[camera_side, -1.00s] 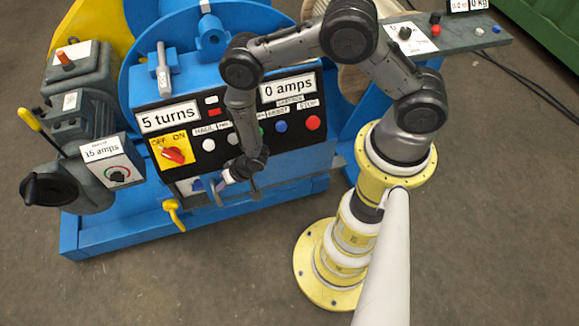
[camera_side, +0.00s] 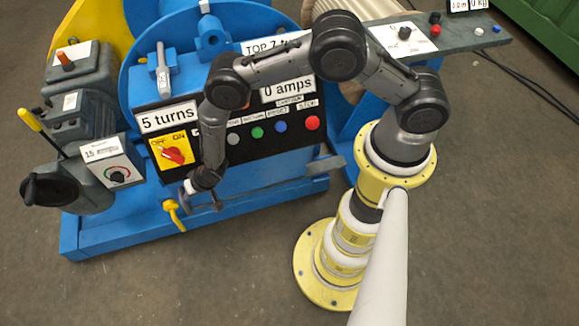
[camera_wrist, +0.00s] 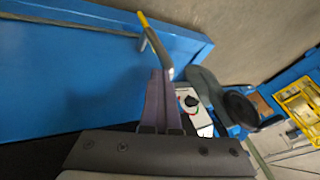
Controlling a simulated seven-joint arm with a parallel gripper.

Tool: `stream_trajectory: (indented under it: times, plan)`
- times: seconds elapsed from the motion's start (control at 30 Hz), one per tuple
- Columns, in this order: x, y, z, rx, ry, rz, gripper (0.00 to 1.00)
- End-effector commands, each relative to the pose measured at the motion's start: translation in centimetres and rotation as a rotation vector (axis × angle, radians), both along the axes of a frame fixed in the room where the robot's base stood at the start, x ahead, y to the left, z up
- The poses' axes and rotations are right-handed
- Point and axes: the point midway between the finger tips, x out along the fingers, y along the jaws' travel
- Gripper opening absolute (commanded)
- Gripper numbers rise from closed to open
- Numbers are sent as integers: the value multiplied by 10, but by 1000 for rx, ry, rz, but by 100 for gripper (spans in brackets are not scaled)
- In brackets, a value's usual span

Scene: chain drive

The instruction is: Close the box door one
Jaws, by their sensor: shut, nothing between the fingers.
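The blue machine carries a black-fronted control box (camera_side: 140,146) with a "5 turns" display, a "0 amps" display, a red switch on a yellow plate and a row of coloured buttons. I cannot tell which part is box door one. My gripper (camera_side: 201,198) is low in front of the control box's lower left part, just right of a yellow handle (camera_side: 173,213). In the wrist view my gripper's fingers (camera_wrist: 161,74) are together with nothing between them. A yellow-tipped grey rod (camera_wrist: 157,45) shows just beyond them; contact cannot be told. My arm hides part of the box front.
A grey unit with a "15 amps" dial (camera_side: 117,173) and black knob (camera_side: 50,190) stands left; its dial shows in the wrist view (camera_wrist: 187,101). A yellow lever (camera_side: 30,120) rises there. A grey shelf (camera_side: 455,38) is at upper right. Front floor left of my base is clear.

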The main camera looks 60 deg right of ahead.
Motion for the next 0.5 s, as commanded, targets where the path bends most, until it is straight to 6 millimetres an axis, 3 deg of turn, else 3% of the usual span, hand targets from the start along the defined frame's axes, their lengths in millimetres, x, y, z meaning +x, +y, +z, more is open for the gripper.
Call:
stream_trajectory:
  times: [0.27, 0.5]
  plan:
    - [2, 5, 0, 2, -11, 16, 0]
    - [-13, -19, 6, 1, -6, 7, 0]
